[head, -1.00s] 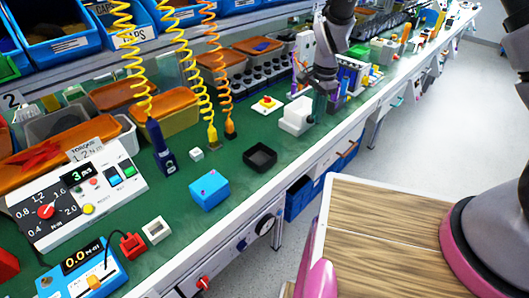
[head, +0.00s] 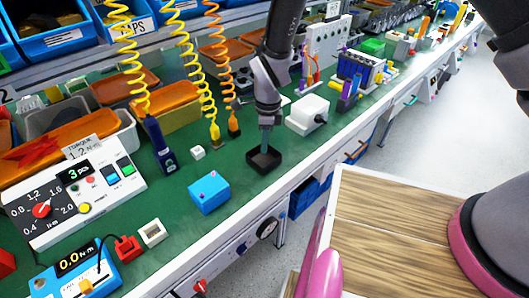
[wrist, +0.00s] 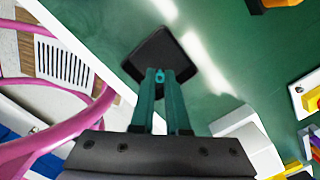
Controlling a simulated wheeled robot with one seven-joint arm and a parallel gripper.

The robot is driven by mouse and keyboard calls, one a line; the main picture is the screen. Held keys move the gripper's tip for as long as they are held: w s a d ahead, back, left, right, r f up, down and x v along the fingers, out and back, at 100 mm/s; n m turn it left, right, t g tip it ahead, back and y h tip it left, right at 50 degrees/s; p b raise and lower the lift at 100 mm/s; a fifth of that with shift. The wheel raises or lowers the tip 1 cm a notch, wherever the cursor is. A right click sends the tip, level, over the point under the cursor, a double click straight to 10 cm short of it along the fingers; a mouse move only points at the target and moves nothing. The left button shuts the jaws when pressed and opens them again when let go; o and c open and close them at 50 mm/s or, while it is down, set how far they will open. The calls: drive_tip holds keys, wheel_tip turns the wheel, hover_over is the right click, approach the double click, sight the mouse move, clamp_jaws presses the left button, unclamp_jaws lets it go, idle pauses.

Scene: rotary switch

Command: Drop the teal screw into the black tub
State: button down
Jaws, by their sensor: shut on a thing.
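The black tub (head: 254,163) is a small square open dish on the green bench, near its front edge. It also shows in the wrist view (wrist: 183,57), just beyond my fingertips. My gripper (head: 265,146) points down over the tub. In the wrist view my gripper's two teal fingers (wrist: 161,88) are shut on the small teal screw (wrist: 160,75), which shows between the tips against the tub's dark inside. I cannot tell the exact height of the screw above the tub floor.
A blue box (head: 209,193) stands to the left of the tub, and a small white cube (head: 198,152) lies behind it. A white block (head: 307,115) stands to the right. Yellow and orange coiled-cord tools (head: 215,132) hang behind.

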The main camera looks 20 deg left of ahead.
drive_tip(key=shift+f, duration=1.9)
drive_tip(key=shift+f, duration=0.15)
drive_tip(key=c, duration=0.9)
unclamp_jaws()
drive_tip(key=r, duration=1.2)
drive_tip(key=shift+w+d+r, duration=0.1)
drive_tip(key=shift+d+r, duration=0.05)
drive_tip(key=shift+d, duration=0.2)
